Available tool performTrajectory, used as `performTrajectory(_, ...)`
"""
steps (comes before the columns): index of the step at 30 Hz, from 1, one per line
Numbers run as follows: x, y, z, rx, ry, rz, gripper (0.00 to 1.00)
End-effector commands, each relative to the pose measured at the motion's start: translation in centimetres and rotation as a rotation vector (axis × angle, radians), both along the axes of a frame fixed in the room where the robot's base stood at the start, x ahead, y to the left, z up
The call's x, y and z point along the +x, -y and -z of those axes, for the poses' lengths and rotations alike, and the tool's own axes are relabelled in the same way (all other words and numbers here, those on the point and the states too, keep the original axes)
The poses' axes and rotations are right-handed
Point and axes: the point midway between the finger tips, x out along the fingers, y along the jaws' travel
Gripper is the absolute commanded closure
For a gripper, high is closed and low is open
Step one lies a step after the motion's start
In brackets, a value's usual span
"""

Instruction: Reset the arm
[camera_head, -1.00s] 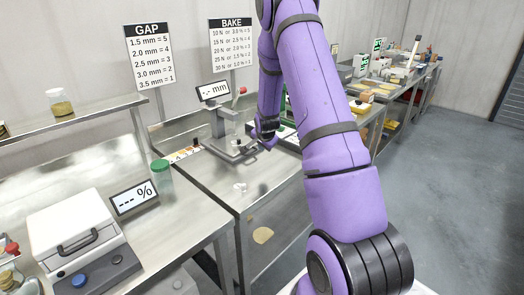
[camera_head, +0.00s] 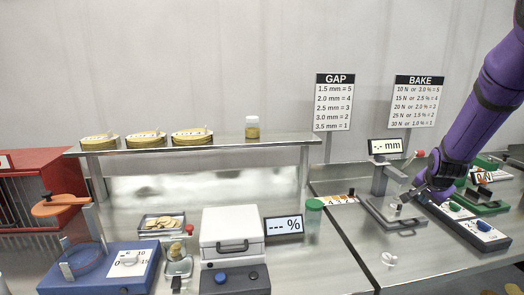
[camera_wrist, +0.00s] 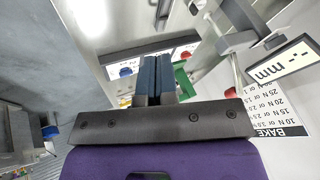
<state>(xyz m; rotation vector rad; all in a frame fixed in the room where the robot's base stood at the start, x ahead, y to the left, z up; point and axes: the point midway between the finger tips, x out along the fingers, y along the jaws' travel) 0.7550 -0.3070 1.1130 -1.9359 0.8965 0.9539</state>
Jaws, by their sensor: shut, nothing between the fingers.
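My purple arm (camera_head: 482,105) enters the head view from the right. My gripper (camera_head: 404,199) is beside the thickness gauge (camera_head: 380,180) with the "-.- mm" display (camera_head: 385,146), low over its base plate. In the wrist view its two dark fingers (camera_wrist: 155,77) lie together with nothing between them. The mm display also shows there, at the right (camera_wrist: 285,62). I cannot tell from the head view whether the fingertips touch the gauge.
A white lidded box (camera_head: 232,232), a "--- %" display (camera_head: 283,225) and a green-capped jar (camera_head: 313,218) stand left. A shelf (camera_head: 230,142) holds yellow stacks. A small white piece (camera_head: 388,259) lies on the right bench.

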Motion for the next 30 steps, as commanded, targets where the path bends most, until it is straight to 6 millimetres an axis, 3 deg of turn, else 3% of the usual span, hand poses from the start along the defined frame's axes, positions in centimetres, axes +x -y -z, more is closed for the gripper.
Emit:
performTrajectory(1, -0.6, -1.4, -1.9, -0.009, -0.001, -0.038, 1.00)
performTrajectory(6, -3.1, -5.5, -6.8, -0.038, -0.029, -0.168, 1.00)
performTrajectory(15, -9.4, -12.2, -13.7, -0.096, -0.073, -0.407, 1.00)
performTrajectory(21, -14.5, -16.2, -17.0, -0.141, -0.098, -0.568, 1.00)
performTrajectory(30, -23.2, -20.8, -19.9, -0.218, -0.133, -0.812, 1.00)
